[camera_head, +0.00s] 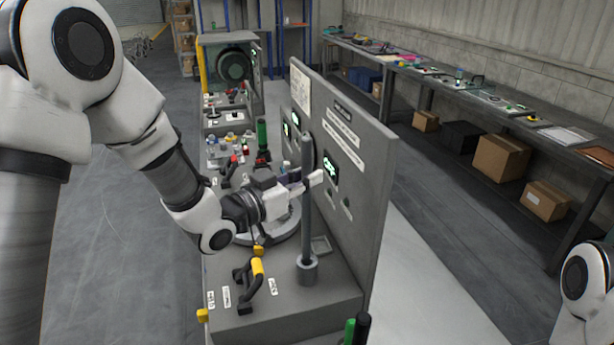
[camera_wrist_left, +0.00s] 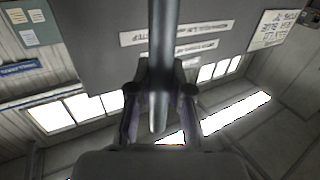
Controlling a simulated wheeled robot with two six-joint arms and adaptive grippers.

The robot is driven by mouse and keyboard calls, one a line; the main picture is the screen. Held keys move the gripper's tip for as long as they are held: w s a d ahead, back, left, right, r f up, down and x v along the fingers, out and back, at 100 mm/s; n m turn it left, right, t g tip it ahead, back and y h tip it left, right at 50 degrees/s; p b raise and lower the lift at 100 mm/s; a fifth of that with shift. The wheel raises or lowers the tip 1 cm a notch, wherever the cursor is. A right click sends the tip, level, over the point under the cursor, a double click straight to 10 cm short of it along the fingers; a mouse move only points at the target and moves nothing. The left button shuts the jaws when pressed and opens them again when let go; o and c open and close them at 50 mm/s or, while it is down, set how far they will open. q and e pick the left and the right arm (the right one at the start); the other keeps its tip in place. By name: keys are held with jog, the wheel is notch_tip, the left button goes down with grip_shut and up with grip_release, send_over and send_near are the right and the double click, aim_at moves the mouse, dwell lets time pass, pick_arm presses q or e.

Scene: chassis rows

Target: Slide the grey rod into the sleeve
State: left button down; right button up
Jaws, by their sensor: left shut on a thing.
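The grey rod (camera_head: 307,225) stands upright in front of the grey panel. My left gripper (camera_head: 308,183) is shut on it partway along its length. In the left wrist view the rod (camera_wrist_left: 161,40) runs down from the top edge between the two fingers of the left gripper (camera_wrist_left: 160,92), and one end shows just past them. The sleeve (camera_head: 307,270) is a short grey collar on the bench top. The rod's lower end meets the sleeve's mouth in the head view; how deep it sits inside is hidden. My right gripper is out of view.
The upright panel (camera_head: 365,190) stands close behind the rod. A yellow-topped black handle (camera_head: 252,280) is left of the sleeve, and a green-and-black handle (camera_head: 262,138) stands farther back. A long side bench (camera_head: 480,98) runs along the right wall.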

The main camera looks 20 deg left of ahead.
aim_at(303, 212)
pick_arm(q)
jog(key=shift+w, duration=0.1)
jog(key=shift+f, duration=0.1)
jog(key=shift+f+b, duration=0.3)
jog(key=shift+b, duration=0.05)
jog(key=shift+f+b, duration=0.5)
jog(key=shift+f, duration=0.05)
dwell(0.5)
jog(key=shift+f+b, duration=2.65)
jog(key=shift+f, duration=0.4)
jog(key=c, duration=1)
grip_release()
